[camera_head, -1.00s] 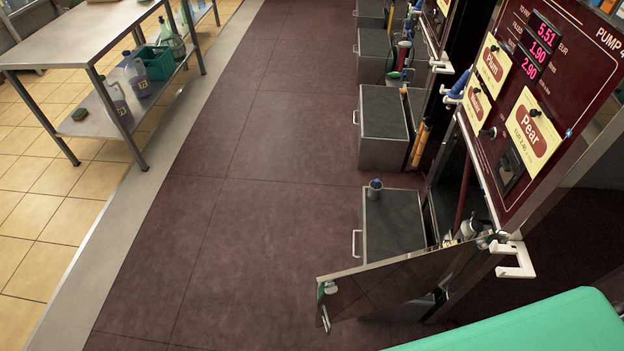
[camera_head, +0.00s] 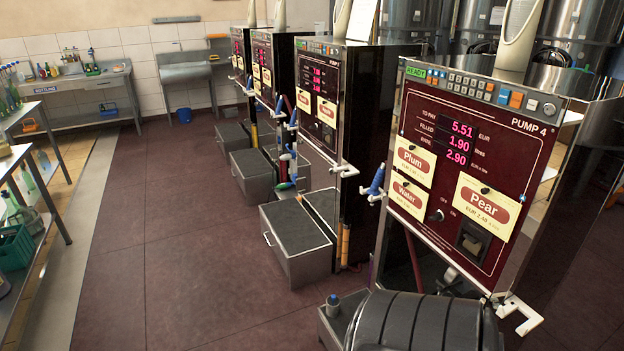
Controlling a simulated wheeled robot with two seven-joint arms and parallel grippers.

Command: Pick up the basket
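A green basket (camera_head: 15,246) sits at the far left on the lower shelf of a steel table, cut by the picture edge. An orange carrier (camera_head: 30,125) stands on the left table's level. I cannot tell from the picture which one the task names. Neither of my grippers is in view.
Pump 4 (camera_head: 460,170) stands close at the right, with more pumps behind it. Grey step boxes (camera_head: 296,240) stand before the pumps. A blue bucket (camera_head: 184,115) stands at the back. The floor (camera_head: 180,250) between table and pumps is clear.

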